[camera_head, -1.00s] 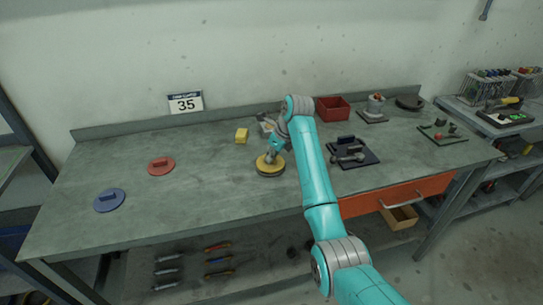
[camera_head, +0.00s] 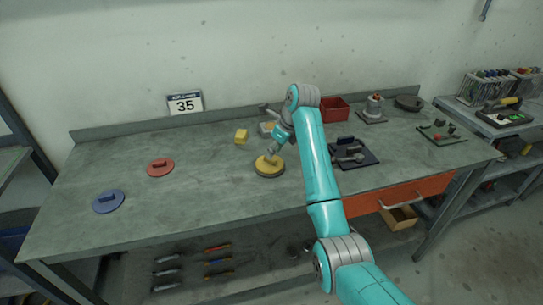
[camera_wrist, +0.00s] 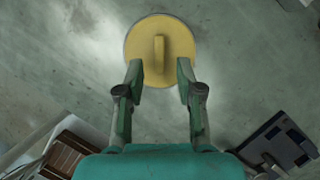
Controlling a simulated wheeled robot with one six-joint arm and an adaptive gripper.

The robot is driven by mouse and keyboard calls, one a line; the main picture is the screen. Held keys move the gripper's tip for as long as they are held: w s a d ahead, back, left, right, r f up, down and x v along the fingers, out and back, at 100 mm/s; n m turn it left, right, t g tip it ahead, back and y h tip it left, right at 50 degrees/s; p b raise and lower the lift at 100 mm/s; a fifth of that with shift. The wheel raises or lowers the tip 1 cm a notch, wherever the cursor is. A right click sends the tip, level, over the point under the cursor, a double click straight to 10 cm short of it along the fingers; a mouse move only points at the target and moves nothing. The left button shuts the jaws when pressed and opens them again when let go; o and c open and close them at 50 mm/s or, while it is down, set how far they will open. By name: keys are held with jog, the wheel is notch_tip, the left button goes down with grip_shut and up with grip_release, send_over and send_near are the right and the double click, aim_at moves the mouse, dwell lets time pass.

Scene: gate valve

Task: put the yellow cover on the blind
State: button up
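The yellow cover (camera_head: 269,167) is a round disc with an upright bar handle. It lies level near the middle of the workbench and looks thick at its edge; I cannot tell what is under it. In the wrist view the yellow cover (camera_wrist: 160,28) is at the top centre. My gripper (camera_wrist: 161,75) is open, with its fingers apart on either side of the handle's near end and a gap on each side. In the head view my gripper (camera_head: 273,154) is just above the cover. I cannot clearly identify the blind.
A red disc (camera_head: 160,167) and a blue disc (camera_head: 108,201) lie to the left on the workbench (camera_head: 215,185). A dark tray with parts (camera_head: 371,158), a red bin (camera_head: 333,110) and a dark round piece (camera_head: 409,103) are to the right.

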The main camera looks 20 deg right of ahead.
jog(key=v, duration=0.8)
jog(key=shift+r, duration=0.1)
